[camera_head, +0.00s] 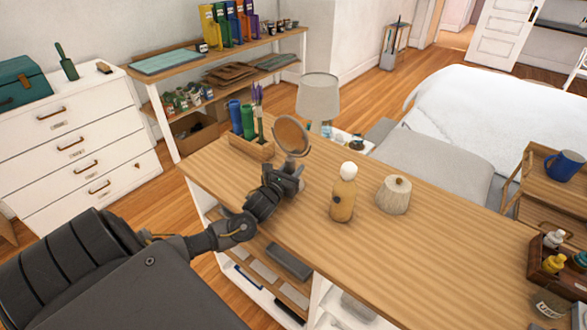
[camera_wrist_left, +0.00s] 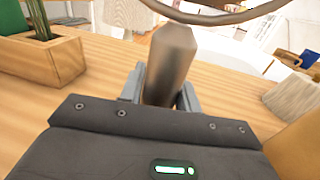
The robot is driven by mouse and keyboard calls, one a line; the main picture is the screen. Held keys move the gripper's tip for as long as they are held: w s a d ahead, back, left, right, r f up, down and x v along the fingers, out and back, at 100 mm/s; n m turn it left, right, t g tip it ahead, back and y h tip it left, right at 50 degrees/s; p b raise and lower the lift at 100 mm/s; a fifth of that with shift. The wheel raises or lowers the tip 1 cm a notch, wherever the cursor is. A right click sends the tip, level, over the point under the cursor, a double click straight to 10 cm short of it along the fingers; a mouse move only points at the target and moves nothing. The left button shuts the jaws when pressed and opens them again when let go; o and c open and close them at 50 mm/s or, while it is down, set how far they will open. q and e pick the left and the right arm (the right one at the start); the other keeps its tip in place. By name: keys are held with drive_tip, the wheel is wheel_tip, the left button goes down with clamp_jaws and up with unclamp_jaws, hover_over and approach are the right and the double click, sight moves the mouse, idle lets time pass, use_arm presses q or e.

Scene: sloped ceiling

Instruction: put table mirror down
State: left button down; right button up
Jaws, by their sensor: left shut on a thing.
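The table mirror (camera_head: 291,136) has a round disc in a dark rim and stands upright above the far left part of the wooden tabletop (camera_head: 440,235). My left gripper (camera_head: 288,172) is shut on the mirror's lower part. In the left wrist view the grey stem (camera_wrist_left: 172,60) sits between the two fingers (camera_wrist_left: 160,92), and part of the round rim (camera_wrist_left: 225,14) curves above it. The mirror's foot is hidden behind the gripper, so I cannot tell whether it touches the tabletop. My right gripper is not in view.
A wooden organizer (camera_head: 252,146) with green and blue items stands just left of the mirror. A tan bottle (camera_head: 343,196) and a ribbed pale object (camera_head: 393,195) stand to the right. A lamp (camera_head: 318,98) is behind. The right-middle tabletop is clear.

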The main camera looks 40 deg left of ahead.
use_arm(q)
drive_tip(key=c, duration=1.1)
unclamp_jaws()
drive_tip(key=shift+o, duration=0.5)
drive_tip(key=s, duration=0.3)
drive_tip(key=s+d+b, duration=0.1)
drive_tip(key=s, duration=0.3)
drive_tip(key=s+d, duration=0.1)
drive_tip(key=s, duration=0.2)
drive_tip(key=shift+s, duration=0.4)
drive_tip(key=shift+s+d+r+b, duration=0.1)
drive_tip(key=shift+s+b, duration=0.2)
drive_tip(key=shift+s, duration=0.25)
